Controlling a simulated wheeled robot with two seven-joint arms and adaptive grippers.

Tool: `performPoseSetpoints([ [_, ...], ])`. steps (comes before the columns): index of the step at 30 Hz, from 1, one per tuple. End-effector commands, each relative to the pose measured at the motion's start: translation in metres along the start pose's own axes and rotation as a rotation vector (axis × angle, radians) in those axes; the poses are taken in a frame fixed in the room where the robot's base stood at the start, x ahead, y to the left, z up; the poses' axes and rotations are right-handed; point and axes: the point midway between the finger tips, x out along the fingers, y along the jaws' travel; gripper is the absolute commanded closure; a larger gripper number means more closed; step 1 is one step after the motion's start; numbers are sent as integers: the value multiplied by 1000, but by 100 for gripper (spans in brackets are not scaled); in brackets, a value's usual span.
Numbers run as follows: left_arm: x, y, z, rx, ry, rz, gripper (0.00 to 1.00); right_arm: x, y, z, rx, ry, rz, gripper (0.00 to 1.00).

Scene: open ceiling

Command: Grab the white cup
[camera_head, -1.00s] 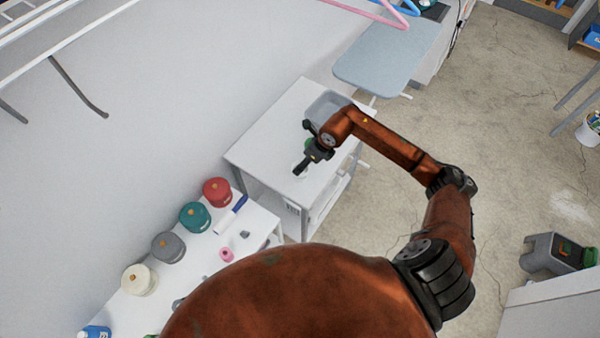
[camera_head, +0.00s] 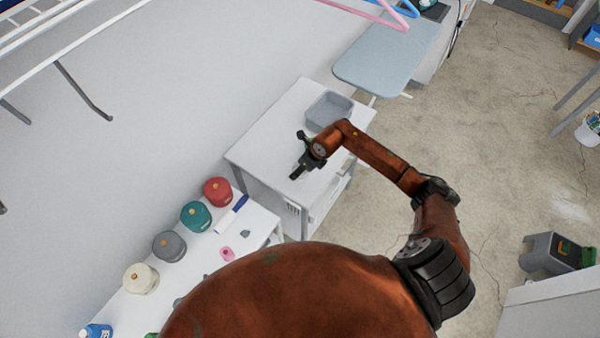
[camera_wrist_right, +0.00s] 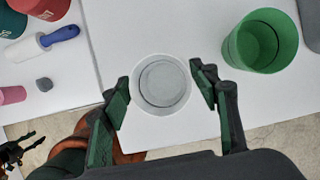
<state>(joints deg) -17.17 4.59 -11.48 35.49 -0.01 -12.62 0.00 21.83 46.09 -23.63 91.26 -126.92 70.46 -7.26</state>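The white cup (camera_wrist_right: 162,85) stands upright on the white table, seen from above in the right wrist view. My right gripper (camera_wrist_right: 163,82) is open, with one finger on each side of the cup and small gaps visible; I cannot tell how low the fingertips are. In the head view my right gripper (camera_head: 299,164) is over the near part of the table (camera_head: 262,136), and the cup cannot be made out there. A black gripper, apparently my left (camera_wrist_right: 18,150), shows at the lower left edge of the wrist view; its opening is unclear.
A green cup (camera_wrist_right: 262,42) stands right of the white cup. A grey bin (camera_head: 328,110) sits at the table's back. A lower table holds red (camera_head: 217,191), teal (camera_head: 195,217), grey and cream canisters and a blue-handled roller (camera_head: 232,213).

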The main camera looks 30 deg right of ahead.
Motion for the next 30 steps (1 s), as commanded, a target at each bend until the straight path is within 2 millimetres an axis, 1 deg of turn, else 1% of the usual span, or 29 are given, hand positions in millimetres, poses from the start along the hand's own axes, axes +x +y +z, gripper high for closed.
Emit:
performPoseSetpoints([
  [1,0,0,0,0,0,0,60,0,0,0,0,0,0,50],
  [2,0,0,0,0,0,0,60,0,0,0,0,0,0,52],
  [9,0,0,0,0,0,0,60,0,0,0,0,0,0,68],
  [16,0,0,0,0,0,0,60,-1,0,0,0,0,0,68],
  [20,1,0,0,0,0,0,60,-4,-1,2,0,-1,-2,69],
  [23,3,0,1,0,-1,0,60,-11,-1,5,-2,-1,-3,69],
  [26,6,0,2,0,-1,0,60,-24,-2,11,-3,-2,-4,69],
  [27,8,0,2,0,-2,0,60,-30,-1,13,-5,-2,-4,69],
  [29,7,0,2,-1,-2,0,60,-43,6,9,-5,-2,-2,69],
  [30,7,0,2,-1,-2,0,60,-52,11,8,-6,-1,-2,69],
])
